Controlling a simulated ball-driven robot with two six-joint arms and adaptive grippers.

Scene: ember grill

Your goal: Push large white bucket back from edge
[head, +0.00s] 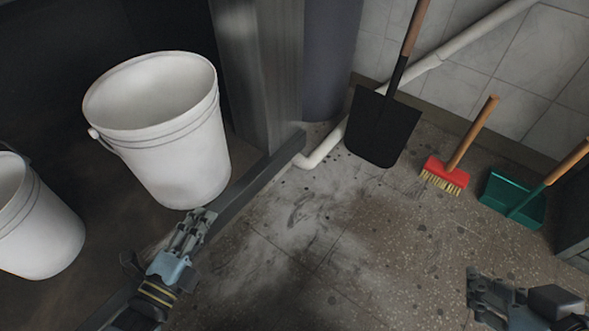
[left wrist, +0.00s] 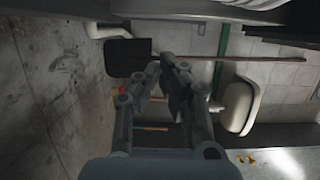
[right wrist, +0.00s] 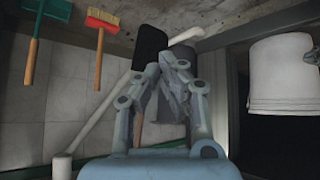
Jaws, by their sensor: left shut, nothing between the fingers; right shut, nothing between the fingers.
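The large white bucket (head: 158,135) stands upright on a dark shelf at the left of the head view, close to the shelf's front edge. Its wire handle hangs at its left side. My left gripper (head: 205,218) is shut and empty, just in front of the bucket's lower right side; I cannot tell whether it touches. It also shows shut in the left wrist view (left wrist: 172,65). My right gripper (head: 474,285) is shut and empty at the lower right, far from the bucket. The right wrist view shows it shut (right wrist: 174,60), with the bucket (right wrist: 280,75) at the right.
A second white bucket (head: 38,225) stands on the shelf at far left. A metal post (head: 262,75) rises right of the large bucket. A black shovel (head: 385,125), red brush (head: 445,173) and green dustpan (head: 513,198) lean or lie by the tiled wall. The sooty floor is clear.

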